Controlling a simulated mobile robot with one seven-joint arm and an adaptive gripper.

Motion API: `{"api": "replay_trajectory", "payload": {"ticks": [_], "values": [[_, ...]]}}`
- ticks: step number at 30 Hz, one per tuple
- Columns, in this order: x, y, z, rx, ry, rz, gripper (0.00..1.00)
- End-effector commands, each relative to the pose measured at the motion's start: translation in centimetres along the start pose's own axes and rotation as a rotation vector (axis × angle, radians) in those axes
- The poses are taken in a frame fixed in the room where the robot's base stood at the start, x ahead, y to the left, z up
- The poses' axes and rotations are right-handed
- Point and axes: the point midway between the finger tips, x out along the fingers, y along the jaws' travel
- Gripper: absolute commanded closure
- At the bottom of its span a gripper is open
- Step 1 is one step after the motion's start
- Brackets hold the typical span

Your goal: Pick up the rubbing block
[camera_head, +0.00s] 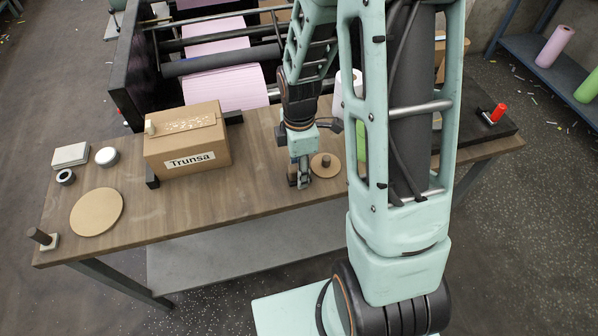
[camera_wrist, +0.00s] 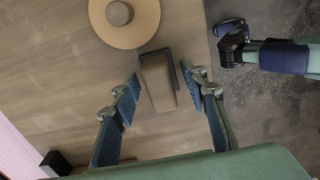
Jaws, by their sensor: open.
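A tan block with a dark edge piece, which looks like the rubbing block (camera_wrist: 158,84), lies on the wooden table in the wrist view. It sits between and just beyond the two blue-padded fingers of my gripper (camera_wrist: 162,74), which are spread apart with nothing held. In the head view my gripper (camera_head: 301,181) points down over the table near its front edge. There the block is hidden or too small to make out behind the fingers.
A round tan disc with a knob (camera_wrist: 124,24) lies close beside the block. A cardboard box (camera_head: 187,140) stands left of my arm. Further left are a larger disc (camera_head: 97,211), a white container (camera_head: 107,156) and a knobbed tool (camera_head: 42,238). The table's front edge is close.

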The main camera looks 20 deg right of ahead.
Motion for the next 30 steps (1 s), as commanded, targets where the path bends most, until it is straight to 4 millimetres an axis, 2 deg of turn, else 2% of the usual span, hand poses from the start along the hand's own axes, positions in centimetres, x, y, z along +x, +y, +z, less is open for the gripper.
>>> {"api": "replay_trajectory", "payload": {"ticks": [3,14,24,30], "values": [[0.0,0.0,0.0,0.0,0.0,0.0,0.59],[-0.1,0.0,0.0,0.0,0.0,0.0,0.99],[-0.2,0.0,0.0,0.0,0.0,0.0,1.0],[-1.4,0.0,0.0,0.0,0.0,0.0,1.0]]}}
